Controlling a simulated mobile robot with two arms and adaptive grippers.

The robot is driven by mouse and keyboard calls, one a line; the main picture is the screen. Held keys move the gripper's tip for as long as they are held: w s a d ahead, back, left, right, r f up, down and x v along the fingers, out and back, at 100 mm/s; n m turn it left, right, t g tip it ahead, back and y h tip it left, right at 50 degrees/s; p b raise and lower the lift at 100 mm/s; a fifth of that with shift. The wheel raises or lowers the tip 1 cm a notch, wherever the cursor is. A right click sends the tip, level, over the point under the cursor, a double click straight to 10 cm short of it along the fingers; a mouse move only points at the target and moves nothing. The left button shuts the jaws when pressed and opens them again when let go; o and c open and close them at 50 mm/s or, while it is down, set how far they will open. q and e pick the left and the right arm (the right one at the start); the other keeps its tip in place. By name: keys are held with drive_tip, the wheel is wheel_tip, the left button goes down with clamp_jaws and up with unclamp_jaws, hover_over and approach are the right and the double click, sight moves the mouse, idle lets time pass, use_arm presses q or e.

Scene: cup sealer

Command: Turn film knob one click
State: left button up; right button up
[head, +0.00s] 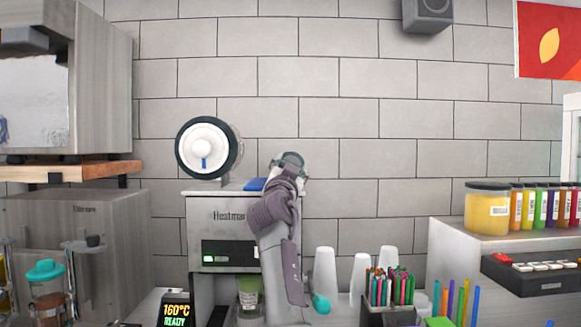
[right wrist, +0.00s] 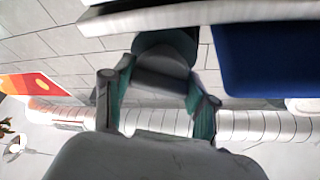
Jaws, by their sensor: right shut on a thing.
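The cup sealer (head: 220,214) stands in the middle of the head view, with a green light on its front panel. On its top left is the film roll (head: 191,162), a white disc with a dark rim; a blue mark on its hub points down. My right gripper (head: 289,161) is at the machine's upper right, and my forearm hides that side. In the right wrist view my right gripper (right wrist: 160,72) is shut on a dark rounded knob (right wrist: 163,50), its teal-lined fingers on either side. The knob is hidden in the head view. My left gripper is out of view.
A blue piece (head: 254,184) lies on the machine's top, beside my gripper. White cups (head: 325,270) and a holder of coloured straws (head: 388,290) stand to the right of my forearm.

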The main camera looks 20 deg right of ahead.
drive_tip(key=shift+m+g+h, duration=0.3)
drive_tip(key=shift+m, duration=0.4)
drive_tip(key=o, duration=0.9)
wheel_tip(320, 180, up, 10)
drive_tip(key=shift+a+f, duration=0.15)
drive_tip(key=shift+d, duration=0.25)
